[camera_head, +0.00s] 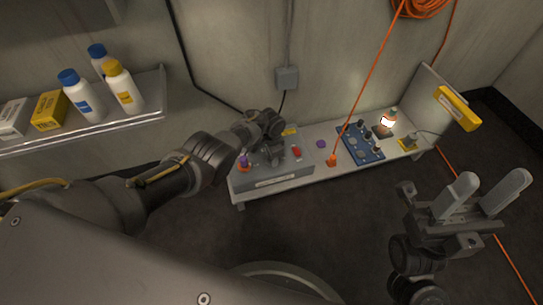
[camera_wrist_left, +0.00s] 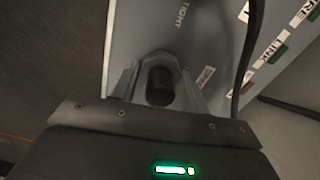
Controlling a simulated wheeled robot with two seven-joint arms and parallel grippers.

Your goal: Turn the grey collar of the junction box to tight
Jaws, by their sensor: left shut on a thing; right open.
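The junction box (camera_head: 285,178) is a low grey box at the left end of the bench, with coloured parts on top. My left gripper (camera_head: 274,157) reaches down over it, and the arm hides part of its top. In the left wrist view, the fingers (camera_wrist_left: 158,82) are shut around a dark grey round piece, the collar (camera_wrist_left: 160,88). The word TIGHT (camera_wrist_left: 181,14) is printed on the pale surface beyond it. The collar itself is hidden in the head view. My right gripper (camera_head: 490,188) is open and empty at the right, away from the bench.
A blue panel with knobs (camera_head: 359,143), a lit lamp (camera_head: 387,122) and an orange cable (camera_head: 366,82) are farther right on the bench. A shelf (camera_head: 130,116) with bottles is at the left. A dark cable (camera_wrist_left: 244,65) passes right of the fingers.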

